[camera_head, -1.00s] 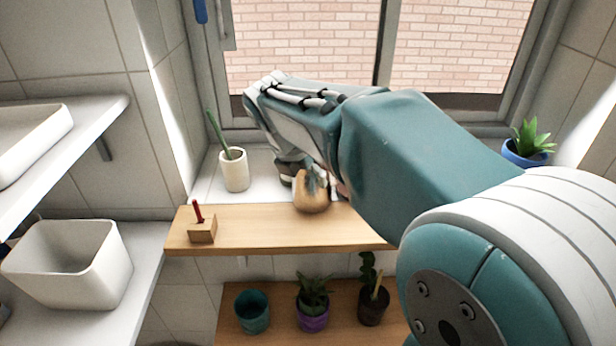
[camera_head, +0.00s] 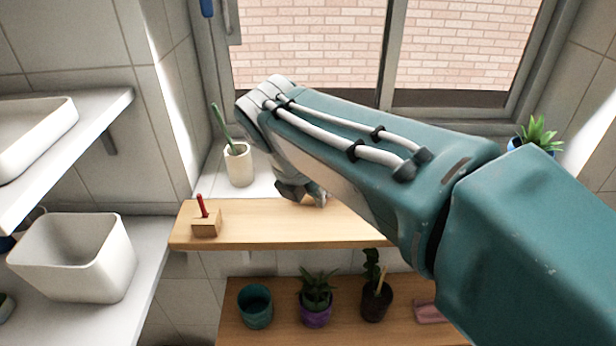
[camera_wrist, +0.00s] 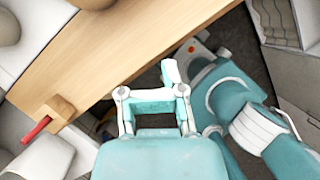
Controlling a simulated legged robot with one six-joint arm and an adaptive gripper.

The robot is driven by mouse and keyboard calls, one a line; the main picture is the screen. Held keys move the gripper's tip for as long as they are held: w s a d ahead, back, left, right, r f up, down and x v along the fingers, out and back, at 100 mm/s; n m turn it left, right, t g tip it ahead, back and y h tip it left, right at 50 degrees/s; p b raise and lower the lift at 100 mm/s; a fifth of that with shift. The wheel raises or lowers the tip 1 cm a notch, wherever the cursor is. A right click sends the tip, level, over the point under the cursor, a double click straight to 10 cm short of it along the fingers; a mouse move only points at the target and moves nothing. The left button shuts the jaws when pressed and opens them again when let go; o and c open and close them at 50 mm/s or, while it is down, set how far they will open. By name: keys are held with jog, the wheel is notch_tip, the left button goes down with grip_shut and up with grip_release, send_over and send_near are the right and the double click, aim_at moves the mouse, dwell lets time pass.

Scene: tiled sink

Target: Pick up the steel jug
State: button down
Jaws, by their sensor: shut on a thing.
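My gripper (camera_wrist: 155,82) is in the middle of the wrist view. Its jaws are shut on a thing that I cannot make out. In the head view my gripper (camera_head: 303,192) shows only in part, low at the back of the wooden shelf, behind my teal forearm. I cannot clearly pick out the steel jug in either view now; the forearm hides much of the shelf's back and right. A tan rounded vessel (camera_wrist: 95,4) is cut off by the top edge of the wrist view, on the shelf's far side.
The wooden shelf (camera_head: 258,238) bears a block (camera_head: 207,229) with a red stick at its left. A white vase (camera_head: 239,168) stands on the sill. Several pots, one teal (camera_head: 255,306), stand on the lower shelf. A white bin (camera_head: 75,262) is at left.

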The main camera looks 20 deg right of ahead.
jog(key=s+a, duration=0.2)
jog(key=s, duration=0.6)
jog(key=shift+s+a, duration=0.2)
jog(key=shift+a, duration=0.15)
jog(key=shift+c, duration=1.4)
grip_release()
